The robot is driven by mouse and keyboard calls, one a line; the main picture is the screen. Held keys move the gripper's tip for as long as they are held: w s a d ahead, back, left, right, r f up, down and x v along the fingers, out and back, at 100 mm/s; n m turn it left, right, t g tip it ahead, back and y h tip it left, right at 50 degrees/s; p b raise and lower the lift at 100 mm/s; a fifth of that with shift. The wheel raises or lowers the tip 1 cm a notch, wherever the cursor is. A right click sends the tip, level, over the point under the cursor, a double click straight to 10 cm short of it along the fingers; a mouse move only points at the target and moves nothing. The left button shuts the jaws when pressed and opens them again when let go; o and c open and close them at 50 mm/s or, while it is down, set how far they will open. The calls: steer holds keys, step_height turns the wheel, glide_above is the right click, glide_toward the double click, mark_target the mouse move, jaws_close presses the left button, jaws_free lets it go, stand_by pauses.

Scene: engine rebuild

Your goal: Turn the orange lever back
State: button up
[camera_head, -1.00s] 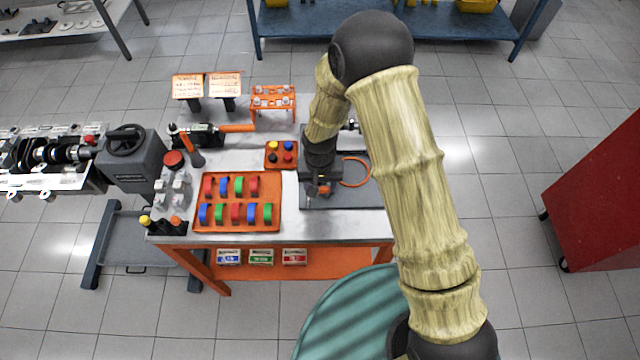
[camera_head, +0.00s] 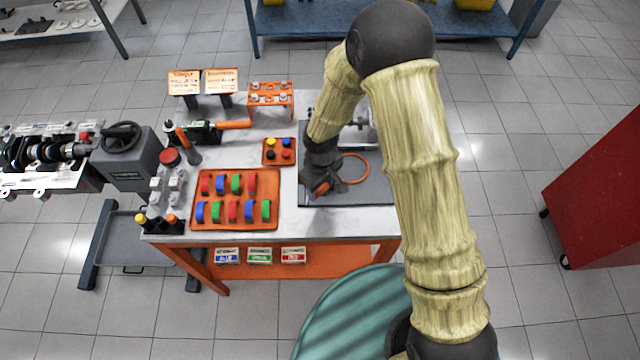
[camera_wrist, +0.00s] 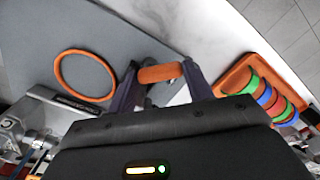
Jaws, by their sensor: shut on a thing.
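The orange lever (camera_wrist: 160,73) shows in the wrist view as a short orange grip between my two dark fingers. My gripper (camera_wrist: 161,82) is shut on it. In the head view my gripper (camera_head: 322,188) is low over the dark grey plate at the right of the bench, tilted, with a little orange showing at its tip. The rest of the lever and its pivot are hidden by the gripper.
An orange ring (camera_head: 354,168) lies on the grey plate (camera_head: 375,192) right beside my gripper. An orange tray (camera_head: 238,222) of coloured bearing shells is to the left. A small tray (camera_head: 279,162) with coloured caps and an orange rack (camera_head: 270,99) stand behind.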

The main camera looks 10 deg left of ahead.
mark_target(321, 188)
stand_by(0.3)
steer(key=o, duration=1)
steer(key=shift+r, duration=0.15)
step_height(321, 188, up, 17)
steer(key=shift+r+b, duration=0.1)
steer(key=shift+b, duration=0.5)
